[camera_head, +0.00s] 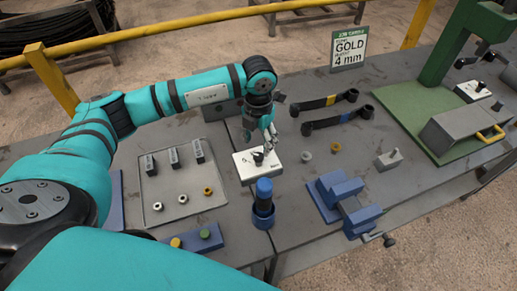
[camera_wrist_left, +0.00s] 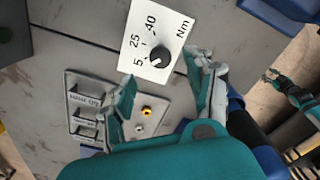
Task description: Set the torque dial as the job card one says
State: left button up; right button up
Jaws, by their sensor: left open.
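The torque dial is a black knob (camera_wrist_left: 160,56) on a white plate (camera_head: 248,167) marked 5, 25, 40 and Nm. Its pointer looks turned toward the 5 side, but the exact setting is too small to tell. My left gripper (camera_head: 266,138) is open just above the plate, pointing down. In the left wrist view its fingers (camera_wrist_left: 163,72) stand apart on either side of the knob's near side, holding nothing. The job card (camera_head: 349,47) stands at the back and reads GOLD and 4 mm; its small print is unclear. My right gripper (camera_wrist_left: 284,86) shows small at the right of the left wrist view.
A grey tray (camera_head: 212,197) with black blocks and small rings lies left of the dial. A blue cup with a blue-topped tool (camera_head: 264,200) stands close in front. Wrenches (camera_head: 335,118), a blue vise (camera_head: 345,208) and a green press (camera_head: 430,118) are to the right.

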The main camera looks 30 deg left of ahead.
aim_at(259, 155)
pick_arm(q)
notch_tip(259, 155, down, 4)
jog(key=shift+f+p, duration=0.25)
jog(key=shift+p, duration=0.25)
jog(key=shift+f, duration=0.85)
jog(key=c, duration=0.5)
grip_shut()
pick_arm(e)
jog(key=shift+w+a+r, duration=0.4)
jog(key=shift+w+r, duration=0.35)
